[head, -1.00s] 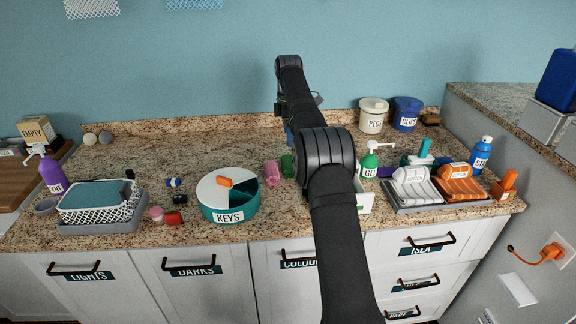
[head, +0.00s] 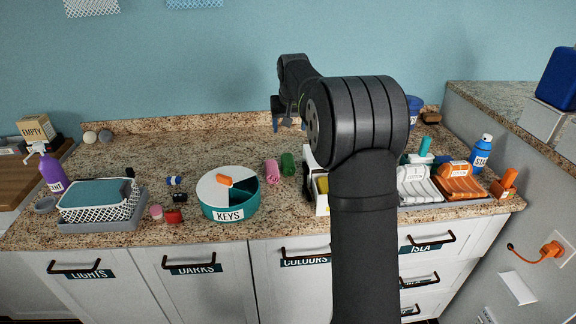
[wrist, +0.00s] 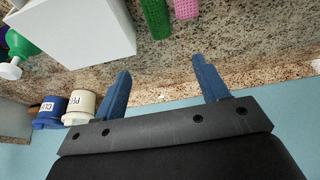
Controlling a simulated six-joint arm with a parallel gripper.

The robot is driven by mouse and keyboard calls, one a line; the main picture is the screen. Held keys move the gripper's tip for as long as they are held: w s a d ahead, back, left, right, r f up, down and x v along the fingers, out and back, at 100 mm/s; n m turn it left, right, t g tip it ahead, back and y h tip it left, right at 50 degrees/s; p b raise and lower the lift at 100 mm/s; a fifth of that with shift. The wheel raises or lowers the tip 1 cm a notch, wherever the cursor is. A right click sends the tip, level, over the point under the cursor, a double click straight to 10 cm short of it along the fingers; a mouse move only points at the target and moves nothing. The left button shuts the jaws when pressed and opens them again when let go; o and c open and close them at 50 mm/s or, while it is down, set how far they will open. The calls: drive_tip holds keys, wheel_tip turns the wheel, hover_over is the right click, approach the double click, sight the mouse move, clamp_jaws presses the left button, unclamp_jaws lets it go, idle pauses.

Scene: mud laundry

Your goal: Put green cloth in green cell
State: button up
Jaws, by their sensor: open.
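The green cloth (head: 288,164) is a small roll lying on the granite counter, right beside a pink roll (head: 272,171). It also shows at the top edge of the wrist view (wrist: 155,17). My gripper (wrist: 161,67) is open, with nothing between its blue fingers. It hangs above the back of the counter, behind the cloth and apart from it. A white box (head: 321,203), with something yellow inside, stands right of the cloth, largely hidden by my arm. No green cell can be made out now.
The round KEYS tub (head: 228,214) stands left of the rolls. The white box's side (wrist: 80,32) is close in the wrist view, with the PEGS tub (wrist: 79,105) beyond. The counter behind the rolls is clear.

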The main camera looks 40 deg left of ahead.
sight(287, 156)
drive_tip(key=x, duration=1.7)
drive_tip(key=shift+f, duration=0.15)
drive_tip(key=c, duration=1.2)
drive_tip(key=shift+o, duration=0.2)
